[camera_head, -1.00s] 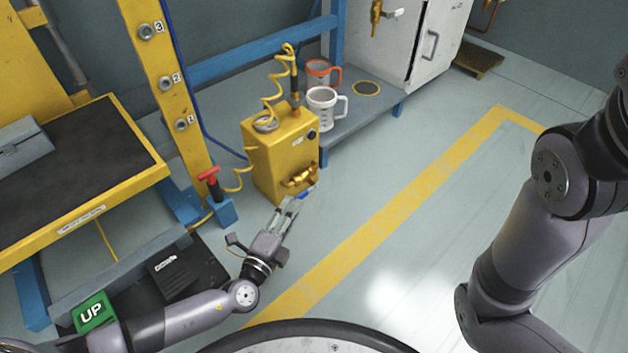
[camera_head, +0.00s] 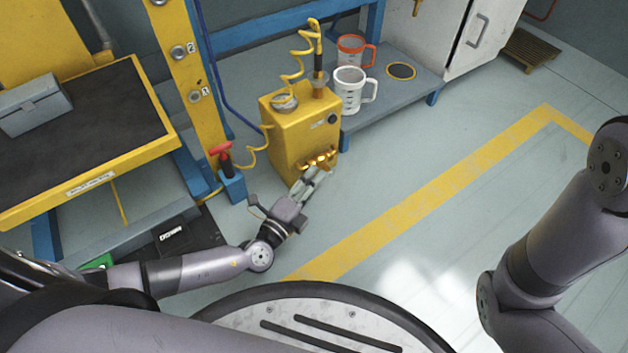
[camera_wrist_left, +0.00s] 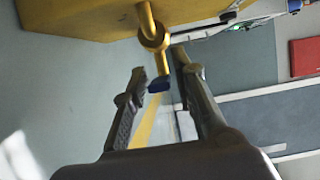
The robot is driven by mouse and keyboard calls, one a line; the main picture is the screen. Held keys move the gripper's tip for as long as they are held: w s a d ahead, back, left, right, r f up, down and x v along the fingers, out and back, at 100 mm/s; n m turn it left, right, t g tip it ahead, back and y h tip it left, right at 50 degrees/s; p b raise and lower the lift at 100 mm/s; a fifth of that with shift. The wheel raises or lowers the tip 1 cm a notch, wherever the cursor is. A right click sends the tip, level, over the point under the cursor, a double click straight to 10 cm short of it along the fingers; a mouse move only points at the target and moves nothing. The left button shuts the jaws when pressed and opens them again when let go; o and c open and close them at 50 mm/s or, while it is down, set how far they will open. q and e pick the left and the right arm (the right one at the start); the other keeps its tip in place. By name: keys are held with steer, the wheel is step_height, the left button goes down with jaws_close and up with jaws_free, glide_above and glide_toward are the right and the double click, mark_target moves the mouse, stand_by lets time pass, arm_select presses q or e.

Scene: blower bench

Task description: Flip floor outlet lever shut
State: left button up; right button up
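The yellow box (camera_head: 298,135) stands on the floor with a brass outlet valve (camera_head: 320,160) low on its front. In the left wrist view the brass valve (camera_wrist_left: 152,32) hangs from the box, and a small blue lever end (camera_wrist_left: 160,84) shows below it. My left gripper (camera_head: 318,176) is just in front of the valve. In the left wrist view its two fingers (camera_wrist_left: 160,70) are apart, with the blue end between them; I cannot tell whether they touch it. My right gripper is out of view; only part of the right arm shows.
A red T-handle (camera_head: 221,150) stands on a blue post left of the box. A white mug (camera_head: 349,88) and a red-rimmed mug (camera_head: 351,50) sit on a low grey shelf (camera_head: 385,97). Floor right of the box is clear, with a yellow line (camera_head: 430,195).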

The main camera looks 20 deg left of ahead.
arm_select(q)
jaws_close()
stand_by(0.4)
